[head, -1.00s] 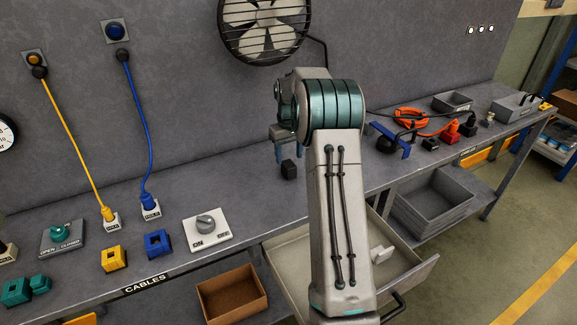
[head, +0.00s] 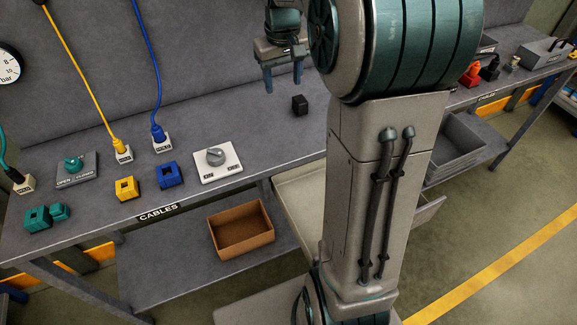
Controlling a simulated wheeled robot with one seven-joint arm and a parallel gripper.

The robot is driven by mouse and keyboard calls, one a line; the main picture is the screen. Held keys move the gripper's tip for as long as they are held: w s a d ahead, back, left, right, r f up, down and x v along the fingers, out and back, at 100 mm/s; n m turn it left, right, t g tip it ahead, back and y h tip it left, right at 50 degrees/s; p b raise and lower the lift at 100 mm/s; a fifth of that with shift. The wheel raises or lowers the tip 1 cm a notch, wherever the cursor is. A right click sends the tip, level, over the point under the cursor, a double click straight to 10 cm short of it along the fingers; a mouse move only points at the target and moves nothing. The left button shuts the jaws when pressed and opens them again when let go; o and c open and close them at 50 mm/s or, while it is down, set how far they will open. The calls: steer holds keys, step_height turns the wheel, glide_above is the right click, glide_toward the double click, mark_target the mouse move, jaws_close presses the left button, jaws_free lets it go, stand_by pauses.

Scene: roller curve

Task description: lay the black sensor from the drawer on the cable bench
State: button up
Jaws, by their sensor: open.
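A small black block (head: 299,105), which looks like the black sensor, lies on the grey cable bench (head: 250,130), behind the white switch plate. My gripper (head: 283,84) is in the air above the bench, to the left of the block and apart from it. Its two blue fingers are spread with nothing between them. The open drawer (head: 300,195) below the bench front is largely hidden behind my arm. The bench front carries a CABLES label (head: 158,212).
A white plate with a grey knob (head: 216,158), blue (head: 169,175) and yellow (head: 126,188) blocks, and plugged yellow and blue cables stand on the bench's left part. A brown box (head: 241,229) sits on the lower shelf. A grey toolbox (head: 545,51) is at the far right.

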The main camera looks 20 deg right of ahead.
steer(key=s+a+f, duration=0.2)
steer(key=s+a, duration=0.2)
steer(key=s, duration=0.7)
steer(key=s+a+f+t, duration=0.1)
steer(key=s+a, duration=0.3)
steer(key=s, duration=0.7)
steer(key=shift+f+t, duration=0.3)
steer(key=shift+f, duration=0.4)
steer(key=shift+s, duration=0.1)
